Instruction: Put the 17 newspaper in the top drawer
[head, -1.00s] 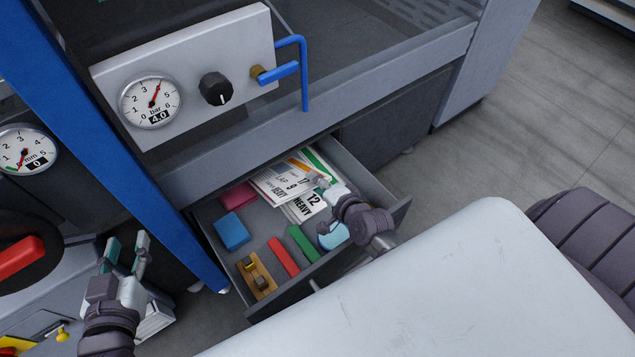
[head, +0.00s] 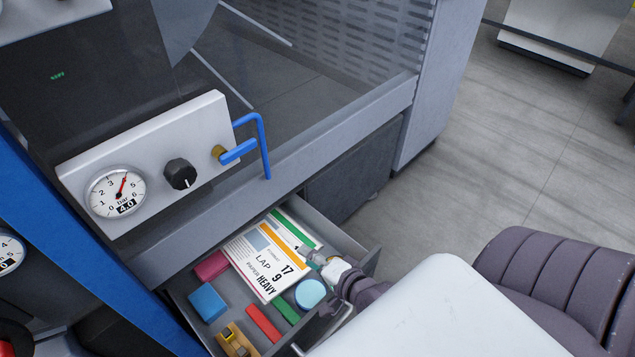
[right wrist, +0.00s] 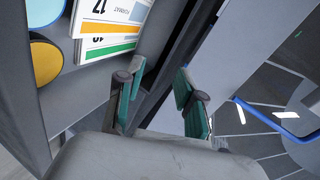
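The 17 newspaper (head: 262,262), white with an orange stripe and the words LAP and HEAVY, lies in the open drawer (head: 348,245). It rests on another paper with a green stripe (head: 297,226), which is mostly covered. In the right wrist view, the 17 newspaper (right wrist: 112,12) and the green-striped paper (right wrist: 108,48) show at the top. My right gripper (head: 314,256) is at the papers' right edge in the head view. In the right wrist view its fingers (right wrist: 160,98) are apart with nothing between them. My left gripper is out of view.
The drawer also holds pink (head: 212,265), blue (head: 207,302), red (head: 263,323) and green (head: 286,308) blocks, a round blue-topped item (head: 310,293) and a yellow-brown piece (head: 236,341). A panel with a gauge (head: 117,193) and blue handle (head: 264,150) stands above.

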